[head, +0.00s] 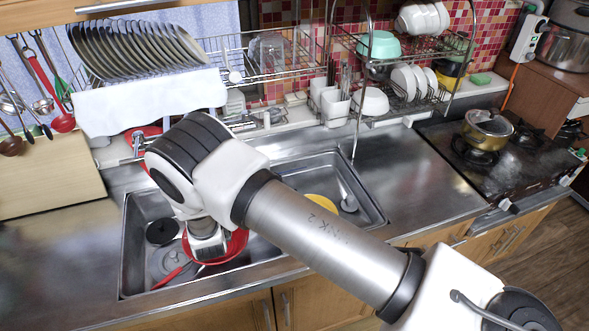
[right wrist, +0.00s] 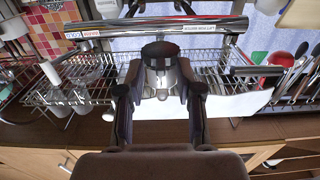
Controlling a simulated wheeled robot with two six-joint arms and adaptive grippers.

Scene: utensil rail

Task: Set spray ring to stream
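In the right wrist view, a chrome bar (right wrist: 160,28) with small labels runs across the top. A short silver spray head with a black band (right wrist: 160,62) is at its middle. My right gripper (right wrist: 160,85) has its two dark fingers apart, one on each side of the head. I cannot tell whether the pads touch it. Ring markings are not readable. In the head view, my right arm crosses the sink, and its wrist hides the fingers and the spray head. My left gripper is in neither view.
The steel sink (head: 132,270) holds a red-rimmed bowl (head: 238,245), a black cup (head: 162,231) and a yellow dish (head: 322,203). A plate rack (head: 255,55) stands behind. Utensils (head: 45,80) hang at left. A gold pot (head: 488,128) is on the stove at right.

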